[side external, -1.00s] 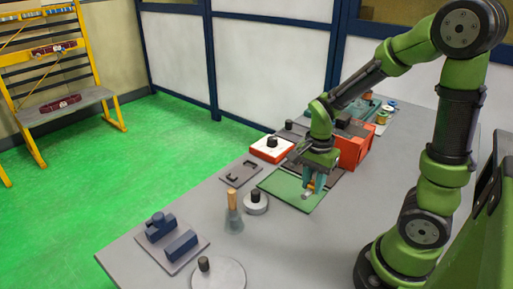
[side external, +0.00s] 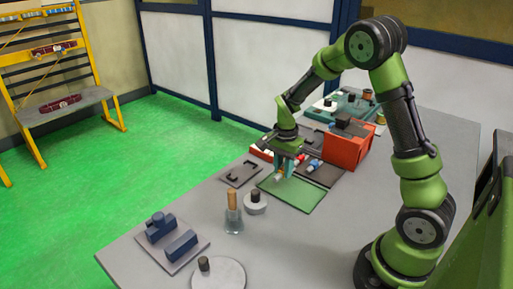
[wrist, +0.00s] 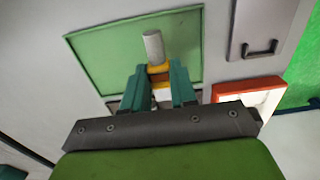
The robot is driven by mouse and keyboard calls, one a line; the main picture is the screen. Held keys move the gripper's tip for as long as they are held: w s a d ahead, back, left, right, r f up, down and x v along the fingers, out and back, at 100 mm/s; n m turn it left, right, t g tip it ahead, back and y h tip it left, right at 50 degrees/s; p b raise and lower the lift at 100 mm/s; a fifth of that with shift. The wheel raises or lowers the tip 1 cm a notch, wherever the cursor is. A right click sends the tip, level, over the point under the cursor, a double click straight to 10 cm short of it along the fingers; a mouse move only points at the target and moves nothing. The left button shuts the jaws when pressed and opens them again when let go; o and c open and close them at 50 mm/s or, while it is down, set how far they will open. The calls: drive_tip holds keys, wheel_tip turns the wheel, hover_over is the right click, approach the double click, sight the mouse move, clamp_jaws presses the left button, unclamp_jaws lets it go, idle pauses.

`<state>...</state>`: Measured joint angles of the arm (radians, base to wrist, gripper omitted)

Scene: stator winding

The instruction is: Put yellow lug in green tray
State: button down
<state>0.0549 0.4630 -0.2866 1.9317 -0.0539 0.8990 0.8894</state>
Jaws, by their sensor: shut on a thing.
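The yellow lug (wrist: 158,69) is held between the two teal fingers of my gripper (wrist: 158,80) in the wrist view. Its grey barrel (wrist: 153,46) sticks out past the fingertips. In the side view my gripper (side external: 286,166) is at the far left part of the green tray (side external: 298,195), with the lug (side external: 279,177) small below the fingers. The green tray (wrist: 105,53) lies flat behind the lug in the wrist view, and its visible surface looks empty. The height of the lug above the tray is hard to tell.
A red lug (side external: 301,158) and a blue lug (side external: 316,165) are on a dark mat (side external: 327,177) behind the tray. An orange-red bin (side external: 347,151) stands beyond. A grey plate with a dark handle (side external: 240,174) lies left of the tray. Table right of the tray is clear.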

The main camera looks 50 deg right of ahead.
sight(281, 168)
drive_tip(key=shift+w+d, duration=0.15)
drive_tip(key=shift+w, duration=0.2)
drive_tip(key=shift+f, duration=1.8)
drive_tip(key=shift+f, duration=0.1)
drive_tip(key=c, duration=0.9)
unclamp_jaws()
